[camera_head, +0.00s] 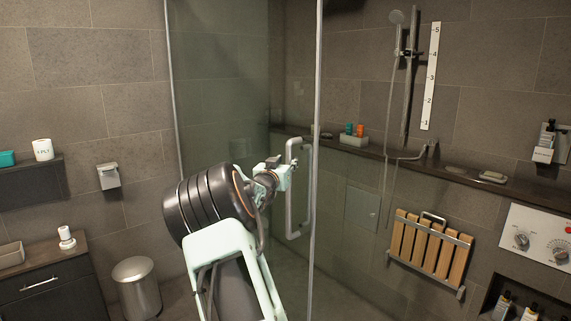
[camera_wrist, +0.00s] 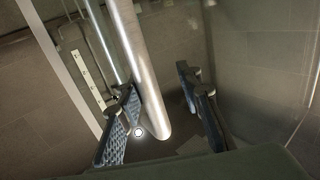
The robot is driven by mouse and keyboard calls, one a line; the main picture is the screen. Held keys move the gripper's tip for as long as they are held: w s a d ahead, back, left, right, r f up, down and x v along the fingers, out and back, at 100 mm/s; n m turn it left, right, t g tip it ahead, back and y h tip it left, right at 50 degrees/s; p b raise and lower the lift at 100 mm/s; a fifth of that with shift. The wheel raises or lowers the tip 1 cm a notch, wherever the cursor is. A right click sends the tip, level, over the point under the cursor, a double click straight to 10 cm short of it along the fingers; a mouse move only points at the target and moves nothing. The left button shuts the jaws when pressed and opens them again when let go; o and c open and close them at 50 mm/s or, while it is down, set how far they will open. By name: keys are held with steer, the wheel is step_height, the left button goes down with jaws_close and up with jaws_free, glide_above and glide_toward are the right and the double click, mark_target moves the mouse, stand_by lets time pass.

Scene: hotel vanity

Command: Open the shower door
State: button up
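The shower door (camera_head: 222,95) is a tinted glass panel with thin metal edges in the middle of the head view. I cannot tell whether it stands ajar. Its metal handle (camera_head: 290,205) is a vertical loop near the door's right edge. My gripper (camera_head: 277,168) is at the handle's left side, at its upper half. In the wrist view my gripper (camera_wrist: 162,115) is open, with one padded finger on each side of the picture. The handle's bar (camera_wrist: 138,65) runs down between the fingers, closer to the left one. I cannot tell whether that finger touches it.
A metal bin (camera_head: 137,285) and a dark cabinet (camera_head: 45,285) stand at the lower left. A folded wooden seat (camera_head: 430,248), a ledge (camera_head: 465,173) with bottles and a shower head (camera_head: 397,17) are on the wall at right. Floor shows through the glass below the handle.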

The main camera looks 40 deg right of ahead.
steer(key=shift+s, duration=0.15)
steer(key=v, duration=1.2)
steer(key=shift+d, duration=0.1)
stand_by(0.3)
